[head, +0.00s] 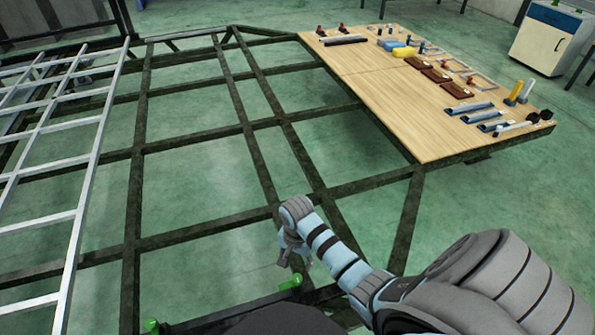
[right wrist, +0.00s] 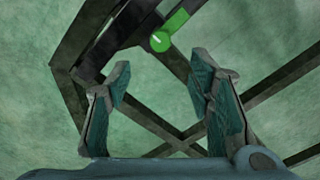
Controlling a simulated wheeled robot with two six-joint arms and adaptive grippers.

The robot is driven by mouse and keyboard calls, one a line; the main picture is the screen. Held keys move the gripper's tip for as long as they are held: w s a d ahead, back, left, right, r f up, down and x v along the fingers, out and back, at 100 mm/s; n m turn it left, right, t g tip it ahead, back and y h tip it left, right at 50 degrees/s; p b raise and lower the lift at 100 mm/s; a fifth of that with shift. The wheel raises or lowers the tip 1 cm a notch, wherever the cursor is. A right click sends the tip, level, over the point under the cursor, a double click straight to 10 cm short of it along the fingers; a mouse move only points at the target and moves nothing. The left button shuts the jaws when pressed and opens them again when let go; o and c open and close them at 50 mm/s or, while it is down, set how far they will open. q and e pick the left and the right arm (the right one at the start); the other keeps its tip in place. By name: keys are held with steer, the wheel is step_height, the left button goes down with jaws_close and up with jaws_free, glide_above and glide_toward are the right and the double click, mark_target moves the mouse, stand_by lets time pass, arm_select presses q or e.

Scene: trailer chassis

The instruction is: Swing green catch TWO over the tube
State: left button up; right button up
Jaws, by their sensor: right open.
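A green catch (head: 291,282) sits on the dark chassis rail (head: 318,296) near the bottom centre of the head view. A second green catch (head: 152,325) shows at the bottom left. I see no numbers, so I cannot tell which is catch TWO. My right gripper (head: 294,257) is just above and beside the first catch, apart from it as far as I can see. In the right wrist view my right gripper (right wrist: 160,72) is open and empty. A green catch (right wrist: 177,27) with a round end lies beyond the fingertips. My left gripper is not in view.
The dark chassis frame (head: 190,235) spreads over the green floor. A pale metal ladder-like frame (head: 45,130) lies at left. A wooden deck (head: 385,100) with tools and parts is at upper right. A white cabinet (head: 548,40) stands behind it.

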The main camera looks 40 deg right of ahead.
mark_target(297, 278)
step_height(297, 278, down, 11)
steer(key=b, duration=0.5)
steer(key=shift+f, duration=0.1)
steer(key=shift+c, duration=0.6)
jaws_close()
